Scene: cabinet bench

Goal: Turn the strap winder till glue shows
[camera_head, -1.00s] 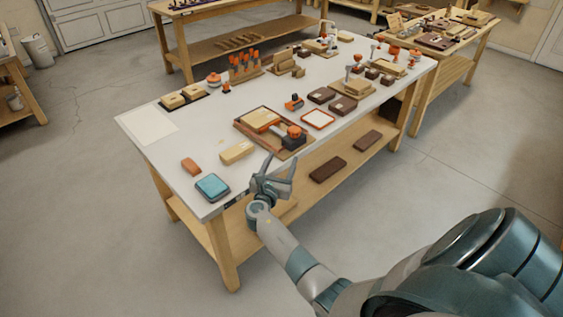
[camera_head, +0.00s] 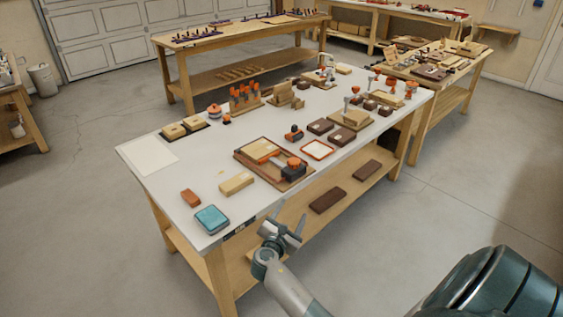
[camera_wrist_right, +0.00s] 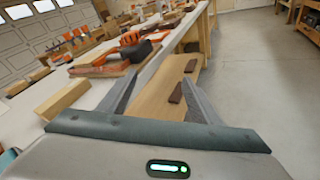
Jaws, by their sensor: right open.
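A brown wooden frame (camera_head: 243,155) lies on the near side of the white bench. It holds a pale wood panel (camera_head: 261,150) and a dark block with an orange knob (camera_head: 294,163), which looks like the strap winder. The orange knob (camera_wrist_right: 130,38) and dark block also show in the right wrist view, ahead and left of my fingers. No glue can be made out. My right gripper (camera_head: 291,212) is open and empty, off the bench's near long edge and apart from the frame. Its fingers (camera_wrist_right: 160,80) are spread in the wrist view. My left gripper is not in view.
A pale wood block (camera_head: 237,184), an orange-brown block (camera_head: 190,198) and a teal pad (camera_head: 211,219) lie at the near end. A white-topped tray with an orange rim (camera_head: 318,149) lies right of the frame. Dark blocks lie on the lower shelf (camera_head: 300,215).

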